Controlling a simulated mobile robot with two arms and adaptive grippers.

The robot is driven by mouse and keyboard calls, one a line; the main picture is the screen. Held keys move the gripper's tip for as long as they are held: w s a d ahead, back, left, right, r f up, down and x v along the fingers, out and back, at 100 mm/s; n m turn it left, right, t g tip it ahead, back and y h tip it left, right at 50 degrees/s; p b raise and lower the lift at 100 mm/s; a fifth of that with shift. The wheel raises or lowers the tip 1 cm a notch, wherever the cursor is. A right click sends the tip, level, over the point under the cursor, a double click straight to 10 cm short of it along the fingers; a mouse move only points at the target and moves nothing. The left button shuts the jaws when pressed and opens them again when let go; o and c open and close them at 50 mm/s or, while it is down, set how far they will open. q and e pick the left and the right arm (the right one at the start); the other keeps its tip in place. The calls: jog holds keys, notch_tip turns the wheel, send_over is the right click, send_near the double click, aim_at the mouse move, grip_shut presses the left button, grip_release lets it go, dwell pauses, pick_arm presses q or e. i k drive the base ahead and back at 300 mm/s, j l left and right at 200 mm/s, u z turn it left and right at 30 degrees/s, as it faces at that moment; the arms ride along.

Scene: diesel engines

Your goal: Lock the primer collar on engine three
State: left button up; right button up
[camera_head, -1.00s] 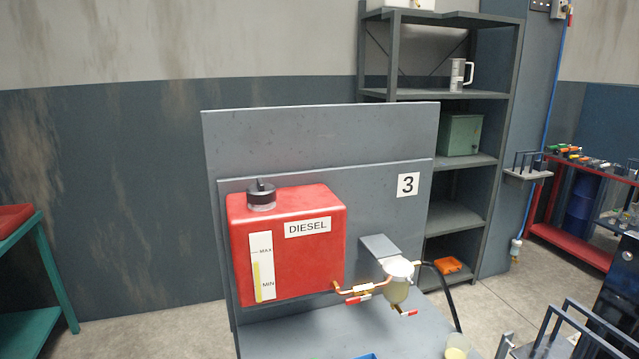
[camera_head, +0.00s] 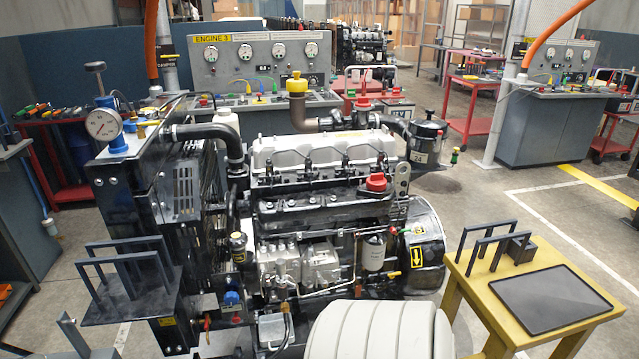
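Engine three (camera_head: 320,200) stands in the middle of the head view, with a grey rocker cover (camera_head: 325,150) and a black block. The panel behind it carries a yellow "ENGINE 3" label (camera_head: 213,38). A small dark cylinder with a yellow band (camera_head: 238,248) stands on the near left side of the engine, beside the silver pump housing (camera_head: 285,265). I cannot tell whether it is the primer, and no collar is clear at this size. Neither of my grippers is in view.
A yellow table (camera_head: 535,262) with a black pad (camera_head: 552,299) stands at right. A dark hooped bracket (camera_head: 128,278) juts out at left. A pale ribbed shape (camera_head: 382,330) covers the bottom centre. Open floor lies at right, beyond the yellow table.

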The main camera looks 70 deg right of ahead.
aim_at(284, 282)
jog(key=z, duration=1.8)
